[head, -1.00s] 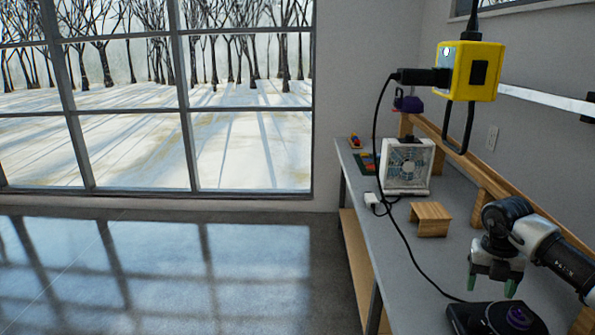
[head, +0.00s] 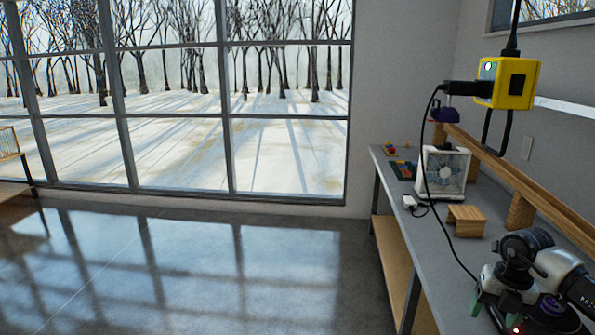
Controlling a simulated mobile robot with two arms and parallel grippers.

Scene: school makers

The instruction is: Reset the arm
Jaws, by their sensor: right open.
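My right arm comes in at the lower right, and its gripper (head: 495,312) is open over the workbench (head: 402,225), with green-tipped fingers pointing down. It overlaps a dark device with a purple knob (head: 549,306) near the picture's bottom edge. I cannot tell whether the fingers touch the device. A small red light shows beside the right finger. No object shows between the fingers. My left gripper is not in view.
A yellow power box (head: 514,84) hangs above the bench, with a black cable running down. The floor (head: 200,270) to the left is open.

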